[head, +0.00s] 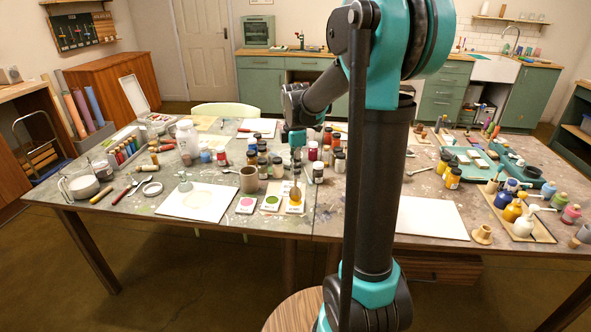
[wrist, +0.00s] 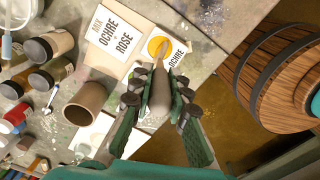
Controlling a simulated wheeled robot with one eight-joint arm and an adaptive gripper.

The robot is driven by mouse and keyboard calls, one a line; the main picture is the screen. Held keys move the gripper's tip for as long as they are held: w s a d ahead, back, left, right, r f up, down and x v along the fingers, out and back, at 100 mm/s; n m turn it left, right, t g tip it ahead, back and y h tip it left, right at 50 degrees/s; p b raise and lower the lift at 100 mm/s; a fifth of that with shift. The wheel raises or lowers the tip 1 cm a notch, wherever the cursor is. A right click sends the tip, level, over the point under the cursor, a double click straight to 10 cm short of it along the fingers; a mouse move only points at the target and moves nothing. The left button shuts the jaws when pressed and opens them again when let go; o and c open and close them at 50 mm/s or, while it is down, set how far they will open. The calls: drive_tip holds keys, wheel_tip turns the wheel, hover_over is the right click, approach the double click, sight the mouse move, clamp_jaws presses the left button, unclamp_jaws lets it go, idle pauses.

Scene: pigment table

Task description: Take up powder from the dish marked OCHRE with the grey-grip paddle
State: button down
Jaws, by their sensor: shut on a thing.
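My gripper (wrist: 158,98) is shut on the grey grip of a paddle (wrist: 160,92). The paddle points down to the dish marked OCHRE (wrist: 180,52), and its tip overlaps the round yellow powder (wrist: 157,45) in the wrist view. I cannot tell how deep the tip is or whether powder lies on it. In the head view my gripper (head: 297,148) is above the OCHRE dish (head: 297,209), the rightmost of a row with a green dish (head: 271,203) and a pink dish (head: 246,205).
A white card (wrist: 115,36) reading OCHRE and ROSE lies beside the dish. A brown cup (wrist: 85,103) and several jars (wrist: 45,48) stand close by. The table's front edge is near the dishes. A white sheet (head: 197,202) lies to the left, another (head: 430,217) to the right.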

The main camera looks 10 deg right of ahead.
drive_tip(key=shift+r, duration=0.1)
drive_tip(key=shift+r, duration=3.4)
